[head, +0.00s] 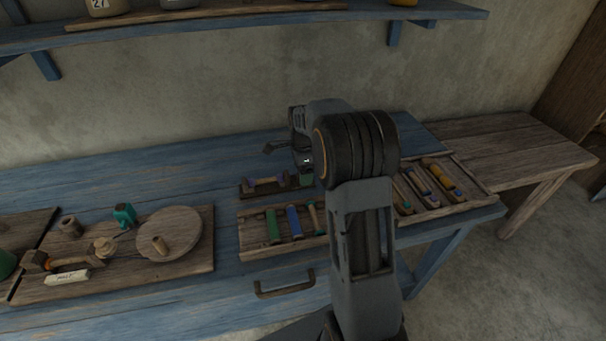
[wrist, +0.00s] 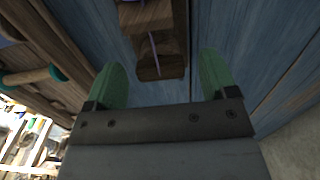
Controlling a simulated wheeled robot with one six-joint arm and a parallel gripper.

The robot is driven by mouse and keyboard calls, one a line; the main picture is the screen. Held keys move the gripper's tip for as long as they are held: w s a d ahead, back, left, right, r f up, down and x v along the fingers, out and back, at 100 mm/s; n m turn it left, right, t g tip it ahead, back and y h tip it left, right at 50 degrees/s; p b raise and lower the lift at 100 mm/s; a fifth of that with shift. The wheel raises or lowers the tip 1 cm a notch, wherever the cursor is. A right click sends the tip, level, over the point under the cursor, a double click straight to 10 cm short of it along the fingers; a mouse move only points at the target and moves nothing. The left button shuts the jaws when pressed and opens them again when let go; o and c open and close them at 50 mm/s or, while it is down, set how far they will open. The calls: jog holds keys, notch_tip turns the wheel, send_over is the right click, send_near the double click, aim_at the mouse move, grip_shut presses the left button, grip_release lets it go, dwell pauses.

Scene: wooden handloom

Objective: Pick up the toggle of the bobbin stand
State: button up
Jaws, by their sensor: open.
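The bobbin stand (head: 262,193) is a low dark wooden piece with a purple bobbin on the blue bench in the head view. In the wrist view, a brown wooden end of it (wrist: 160,62) with a thin purple thread shows at top centre. I cannot tell the toggle apart with certainty. My gripper (wrist: 159,80) is open, its two green fingers apart, with the wooden end in the picture between them. No contact shows. In the head view my arm hides most of the gripper and the right end of the stand.
A wooden tray (head: 246,246) with green, blue and tan bobbins lies just in front of the stand. Another tray (head: 473,190) with bobbins lies right of my arm. A board (head: 200,262) with a round disc lies left. Free blue bench top (head: 190,165) extends behind.

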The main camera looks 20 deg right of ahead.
jog(key=shift+c, duration=0.3)
jog(key=c, duration=0.9)
jog(key=shift+r, duration=0.15)
jog(key=shift+c, duration=0.2)
